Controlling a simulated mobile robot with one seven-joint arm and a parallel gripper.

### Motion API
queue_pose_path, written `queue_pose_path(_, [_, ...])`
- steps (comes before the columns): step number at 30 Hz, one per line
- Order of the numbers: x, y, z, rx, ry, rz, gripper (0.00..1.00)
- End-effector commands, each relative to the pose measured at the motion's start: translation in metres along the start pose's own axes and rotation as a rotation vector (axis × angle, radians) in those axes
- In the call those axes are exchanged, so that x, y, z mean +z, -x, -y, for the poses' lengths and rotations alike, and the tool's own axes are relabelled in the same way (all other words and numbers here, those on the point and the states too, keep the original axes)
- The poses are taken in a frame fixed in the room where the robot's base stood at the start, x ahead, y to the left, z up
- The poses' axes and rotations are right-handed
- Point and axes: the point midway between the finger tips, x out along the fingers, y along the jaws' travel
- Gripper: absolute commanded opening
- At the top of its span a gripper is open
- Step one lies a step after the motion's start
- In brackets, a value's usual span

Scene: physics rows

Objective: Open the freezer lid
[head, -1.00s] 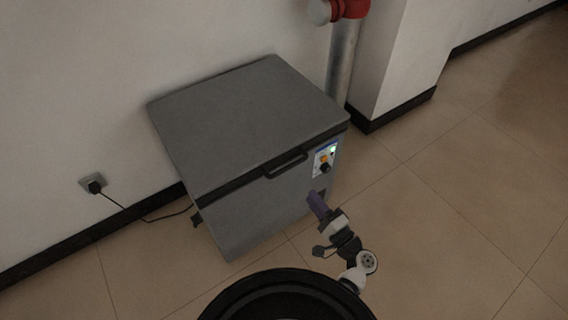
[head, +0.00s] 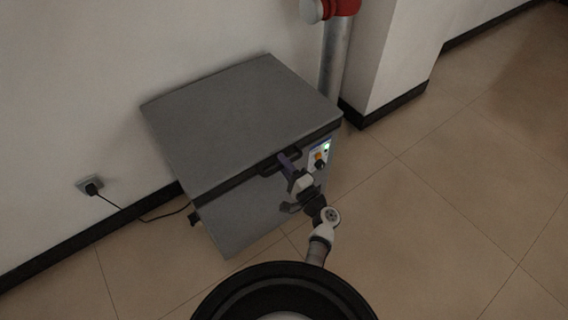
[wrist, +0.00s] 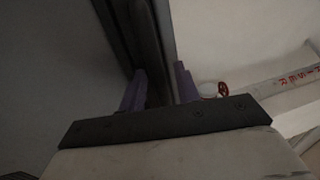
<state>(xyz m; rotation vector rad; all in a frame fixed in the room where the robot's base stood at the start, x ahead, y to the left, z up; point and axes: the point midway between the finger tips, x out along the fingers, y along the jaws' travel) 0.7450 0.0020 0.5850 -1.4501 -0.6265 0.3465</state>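The grey chest freezer (head: 245,215) stands against the wall with its flat lid (head: 235,115) down. A dark bar handle (head: 296,157) sits on the lid's front edge. My gripper (head: 284,158), with purple fingers, is at the handle and covers part of it. In the wrist view, my gripper's two fingers (wrist: 160,80) are spread apart, with a dark bar (wrist: 150,45) running between them. I cannot tell whether either finger touches it.
A control panel (head: 319,156) with a green light is right of the handle. A pipe (head: 333,60) with a red fitting stands behind the freezer's right side. A power cord (head: 150,218) runs to a wall socket at left. The floor in front and right is clear.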

Motion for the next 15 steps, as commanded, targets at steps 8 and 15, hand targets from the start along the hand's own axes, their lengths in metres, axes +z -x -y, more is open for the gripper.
queue_pose_path(8, [0.0,-0.0004,-0.0001,0.0,0.0,0.0,0.27])
queue_pose_path(15, [0.0,-0.0002,-0.0001,0.0,0.0,0.0,0.0])
